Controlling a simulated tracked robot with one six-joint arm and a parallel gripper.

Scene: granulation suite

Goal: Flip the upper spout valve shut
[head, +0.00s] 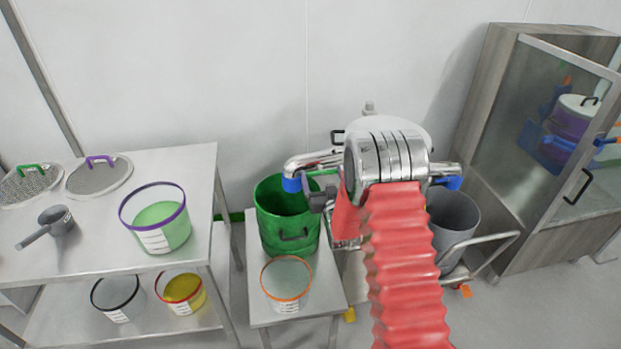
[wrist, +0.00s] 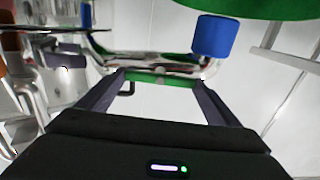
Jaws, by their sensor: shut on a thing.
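A steel spout (head: 309,162) with a blue tip (head: 291,184) reaches left over a green bucket (head: 272,222). In the wrist view the spout pipe (wrist: 150,58) and blue tip (wrist: 213,36) lie just beyond my fingers. A green valve lever (head: 325,174) lies just below the spout pipe; it also shows in the wrist view (wrist: 160,77), between my fingertips. My gripper (head: 322,190) is shut on this lever. My wrist and red-sleeved arm hide the spout's root and much of the vessel behind.
A second steel outlet with a blue tip (head: 450,183) sits right of my wrist, above a grey bin (head: 453,222). A small table (head: 328,289) bears the green bucket and an orange-rimmed tub (head: 286,284). A glass-fronted cabinet (head: 500,130) stands at the right, a steel bench (head: 200,170) at the left.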

